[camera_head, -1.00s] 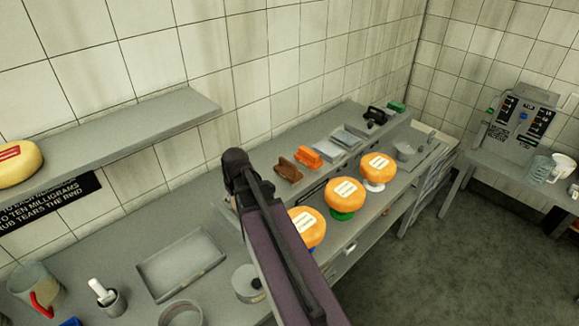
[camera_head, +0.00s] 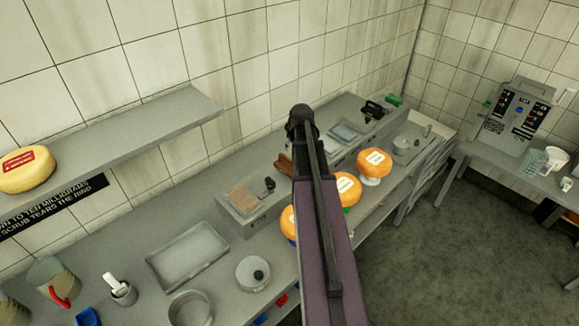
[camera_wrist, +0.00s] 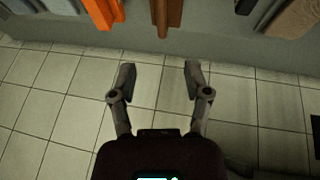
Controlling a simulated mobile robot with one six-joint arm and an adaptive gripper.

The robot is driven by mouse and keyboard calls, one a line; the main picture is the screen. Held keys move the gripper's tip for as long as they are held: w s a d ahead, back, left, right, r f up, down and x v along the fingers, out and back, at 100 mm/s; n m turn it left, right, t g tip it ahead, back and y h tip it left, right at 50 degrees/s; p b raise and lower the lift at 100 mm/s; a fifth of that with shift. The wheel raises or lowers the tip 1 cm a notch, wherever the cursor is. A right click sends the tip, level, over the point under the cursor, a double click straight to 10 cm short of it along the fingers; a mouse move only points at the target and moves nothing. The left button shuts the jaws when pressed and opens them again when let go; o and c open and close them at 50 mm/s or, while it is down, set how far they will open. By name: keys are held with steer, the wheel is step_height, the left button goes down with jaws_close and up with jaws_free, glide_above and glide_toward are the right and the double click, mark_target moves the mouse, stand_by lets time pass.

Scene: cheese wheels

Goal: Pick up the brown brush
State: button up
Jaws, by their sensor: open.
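The brown brush (camera_head: 284,164) lies on the grey counter in the head view, mostly hidden behind my arm. In the wrist view a brown strip at the top centre (camera_wrist: 166,14) looks like the brush, cut off by the picture edge. My gripper (camera_wrist: 160,73) is open and empty. Its two fingers point towards the brown strip, which lines up between them beyond the tips, apart from both. The fingers are not visible in the head view.
An orange object (camera_wrist: 103,12) lies left of the brown strip in the wrist view. A grey scale (camera_head: 247,208) with a tan plate stands on the counter. Orange cheese wheels (camera_head: 373,162) stand on the counter. A tray (camera_head: 190,255) is nearer. The tiled wall is behind.

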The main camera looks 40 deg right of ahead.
mark_target(289, 159)
steer(key=shift+f, duration=0.15)
steer(key=b+x, duration=0.7)
steer(key=x, duration=0.1)
steer(key=shift+w+f+b, duration=0.15)
steer(key=shift+b, duration=0.25)
stand_by(0.3)
stand_by(0.4)
steer(key=b+x, duration=0.3)
steer(key=shift+s+f, duration=0.25)
steer(key=shift+f, duration=0.15)
steer(key=shift+b+x, duration=0.85)
steer(key=shift+b, duration=0.15)
steer(key=shift+w, duration=0.1)
jaws_close()
